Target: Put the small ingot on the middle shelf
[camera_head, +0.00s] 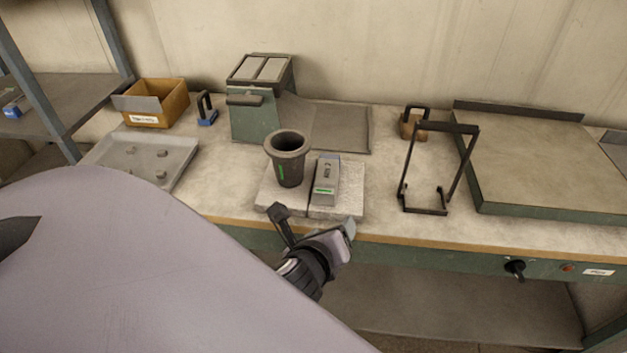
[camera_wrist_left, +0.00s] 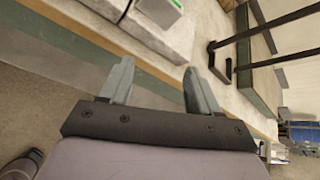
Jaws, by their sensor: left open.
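A grey block with a green label, which looks like the small ingot (camera_head: 326,181), lies on a pale slab (camera_head: 349,205) near the front edge of the bench. It also shows cut off at the top of the left wrist view (camera_wrist_left: 163,9). My left gripper (camera_head: 315,220) is open and empty, in front of the bench edge and nearer to me than the block. Its two spread fingers also show in the left wrist view (camera_wrist_left: 158,72). A grey shelf (camera_head: 80,96) of a metal rack is at the far left; I cannot tell which level it is. My right gripper is not in view.
A dark crucible (camera_head: 288,160) stands just left of the block. A black frame stand (camera_head: 442,170) is to the right, a flat tray (camera_head: 180,160) and a cardboard bin (camera_head: 160,103) to the left. A rack post (camera_head: 30,80) borders the shelf. A blue item (camera_head: 16,106) lies on it.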

